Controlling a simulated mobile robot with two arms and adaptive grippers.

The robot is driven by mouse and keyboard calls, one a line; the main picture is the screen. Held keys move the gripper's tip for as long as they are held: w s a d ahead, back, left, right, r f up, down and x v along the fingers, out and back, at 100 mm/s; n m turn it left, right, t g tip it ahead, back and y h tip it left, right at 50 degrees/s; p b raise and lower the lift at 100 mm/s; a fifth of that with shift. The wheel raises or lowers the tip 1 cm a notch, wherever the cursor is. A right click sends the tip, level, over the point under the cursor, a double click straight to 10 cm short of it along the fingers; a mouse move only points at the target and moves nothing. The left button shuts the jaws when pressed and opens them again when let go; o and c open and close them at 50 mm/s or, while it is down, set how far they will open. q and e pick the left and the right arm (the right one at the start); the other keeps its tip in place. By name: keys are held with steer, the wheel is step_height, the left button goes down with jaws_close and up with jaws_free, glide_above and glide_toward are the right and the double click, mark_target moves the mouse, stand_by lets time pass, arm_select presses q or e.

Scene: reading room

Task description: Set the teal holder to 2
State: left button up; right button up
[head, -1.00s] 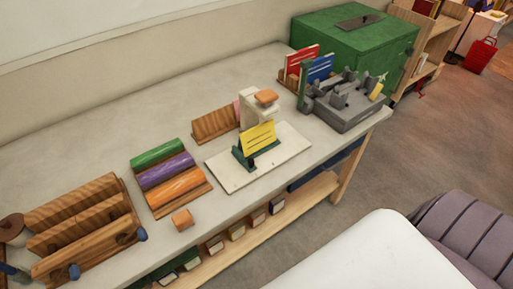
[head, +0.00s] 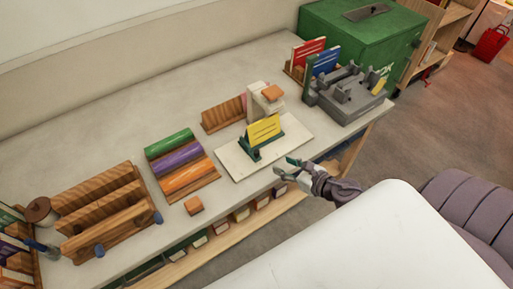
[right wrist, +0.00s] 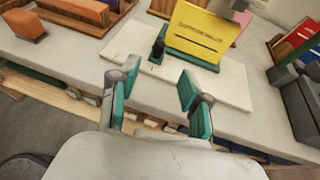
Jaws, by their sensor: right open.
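The dark teal holder (head: 248,153) stands on a white board (head: 234,167) on the workbench, with a yellow card (head: 264,130) upright in it. In the right wrist view the teal holder (right wrist: 196,60) and yellow card (right wrist: 203,32) show just beyond my fingers; no number mark on the holder is legible. My right gripper (head: 283,167) is open and empty at the bench's front edge, in front of the board and apart from the holder. Its two teal-padded fingers (right wrist: 150,88) stand wide apart in the right wrist view. My left gripper is not in view.
Behind the board stands a pale post with an orange block (head: 272,92) on top. Green, purple and orange rolls (head: 178,158) and a small orange block (head: 193,206) lie left. A grey fixture (head: 345,98) and green box (head: 365,42) stand right.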

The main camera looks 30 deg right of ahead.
mark_target(258, 152)
steer(key=p+x, duration=0.1)
steer(key=x, duration=1.2)
steer(key=shift+w+a+f+p, duration=0.1)
steer(key=shift+w+p, duration=0.25)
steer(key=shift+w, duration=0.05)
jaws_close()
